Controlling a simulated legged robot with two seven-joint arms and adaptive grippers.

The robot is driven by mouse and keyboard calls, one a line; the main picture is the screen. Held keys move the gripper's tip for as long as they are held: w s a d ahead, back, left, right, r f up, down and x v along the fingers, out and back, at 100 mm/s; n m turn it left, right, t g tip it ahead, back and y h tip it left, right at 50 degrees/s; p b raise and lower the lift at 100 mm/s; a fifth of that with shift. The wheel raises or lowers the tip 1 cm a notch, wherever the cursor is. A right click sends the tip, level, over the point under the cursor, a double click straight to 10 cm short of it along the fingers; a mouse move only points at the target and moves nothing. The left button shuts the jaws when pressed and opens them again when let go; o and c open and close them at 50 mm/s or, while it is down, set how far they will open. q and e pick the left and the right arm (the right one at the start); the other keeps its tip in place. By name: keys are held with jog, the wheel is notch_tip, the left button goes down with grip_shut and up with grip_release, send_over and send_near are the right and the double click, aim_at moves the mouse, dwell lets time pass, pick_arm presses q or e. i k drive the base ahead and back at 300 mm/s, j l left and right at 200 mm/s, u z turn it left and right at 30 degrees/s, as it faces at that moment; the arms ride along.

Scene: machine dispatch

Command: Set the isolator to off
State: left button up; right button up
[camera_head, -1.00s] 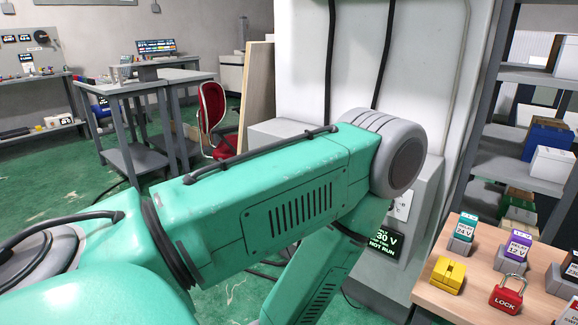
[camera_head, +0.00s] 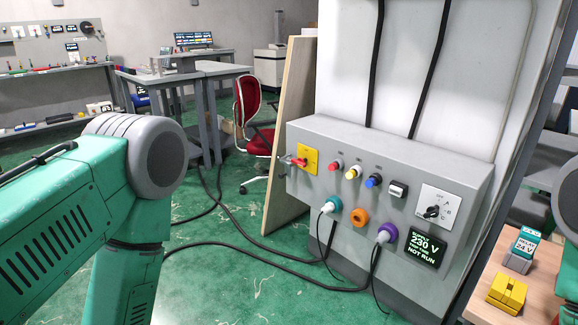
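The isolator (camera_head: 308,160) is a yellow plate with a red handle (camera_head: 293,161) at the left end of a grey wall box (camera_head: 328,135). The handle points sideways to the left; I cannot read any on or off marking there. The box's display (camera_head: 424,248) reads 230 V and NOT RUN. My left arm fills the left side of the picture, with its elbow well left of the isolator; its gripper is out of frame. A small part of my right arm shows at the right edge; its gripper is also out of frame. Nothing touches the handle.
The box also has red, yellow and blue knobs, a black rotary selector (camera_head: 432,212) and turquoise, orange and purple sockets (camera_head: 360,217). Cables cross the floor. A wooden table (camera_head: 530,290) at lower right holds a yellow block (camera_head: 507,292) and a relay (camera_head: 522,248). A red chair (camera_head: 252,115) stands behind.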

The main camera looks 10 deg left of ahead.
aim_at(300, 161)
jog(key=u, duration=0.35)
jog(key=z, duration=0.35)
jog(key=i+j+z, duration=0.1)
jog(key=j+z, duration=0.2)
jog(key=z, duration=0.15)
jog(key=j+z, duration=0.35)
jog(key=z, duration=0.15)
jog(key=j+z, duration=0.7)
jog(key=z, duration=0.2)
